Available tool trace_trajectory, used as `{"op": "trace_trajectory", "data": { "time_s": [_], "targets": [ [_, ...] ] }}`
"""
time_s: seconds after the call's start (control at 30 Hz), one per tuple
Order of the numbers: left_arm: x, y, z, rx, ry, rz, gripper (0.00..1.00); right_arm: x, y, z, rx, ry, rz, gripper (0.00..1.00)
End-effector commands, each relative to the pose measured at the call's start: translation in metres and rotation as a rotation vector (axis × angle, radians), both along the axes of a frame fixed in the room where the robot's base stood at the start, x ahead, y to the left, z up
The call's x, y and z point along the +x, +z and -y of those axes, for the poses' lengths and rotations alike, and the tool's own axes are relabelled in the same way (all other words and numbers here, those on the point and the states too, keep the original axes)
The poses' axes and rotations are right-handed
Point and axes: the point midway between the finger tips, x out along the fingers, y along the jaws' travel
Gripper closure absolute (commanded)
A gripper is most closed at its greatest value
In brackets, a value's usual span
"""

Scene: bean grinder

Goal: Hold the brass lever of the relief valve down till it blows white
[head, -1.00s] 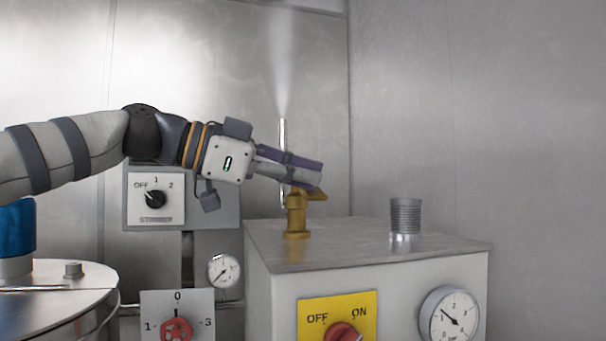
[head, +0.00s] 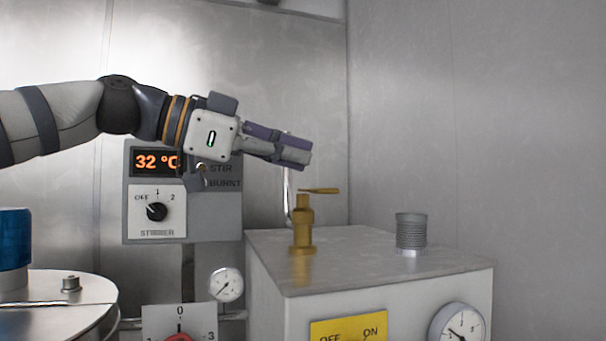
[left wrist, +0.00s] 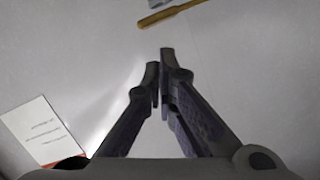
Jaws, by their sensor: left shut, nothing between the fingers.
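The brass relief valve (head: 303,235) stands upright on top of the white box. Its brass lever (head: 319,190) lies nearly level and points right; it also shows at the top of the left wrist view (left wrist: 172,14). A thin bent pipe (head: 288,190) rises behind the valve, and no white plume shows above it. My left gripper (head: 308,157) is above the lever and apart from it, its fingers shut with nothing between them. In the left wrist view its fingertips (left wrist: 159,58) are close together. My right gripper is not in view.
A ribbed metal cylinder (head: 411,231) stands on the box (head: 360,250), right of the valve. A stirrer panel (head: 215,222) reading 32 °C is behind my left gripper. A round metal vessel (head: 60,310) is at lower left. The space above the box's right side is clear.

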Motion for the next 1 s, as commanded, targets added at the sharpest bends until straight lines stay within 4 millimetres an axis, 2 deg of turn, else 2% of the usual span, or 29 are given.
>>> {"op": "trace_trajectory", "data": {
  "time_s": [0.03,0.2,0.4,1.0],
  "targets": [
    [0.002,-0.01,-0.01,0.002,-0.001,-0.018,1.0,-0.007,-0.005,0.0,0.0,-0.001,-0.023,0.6],
    [-0.011,-0.004,-0.042,0.004,-0.004,-0.02,1.0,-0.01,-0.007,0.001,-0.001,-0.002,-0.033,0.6],
    [-0.02,0.002,-0.061,0.004,-0.005,-0.02,1.0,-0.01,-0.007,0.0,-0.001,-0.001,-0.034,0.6],
    [-0.021,0.003,-0.063,0.005,-0.005,-0.019,1.0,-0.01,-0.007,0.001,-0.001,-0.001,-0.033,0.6]
  ]
}}
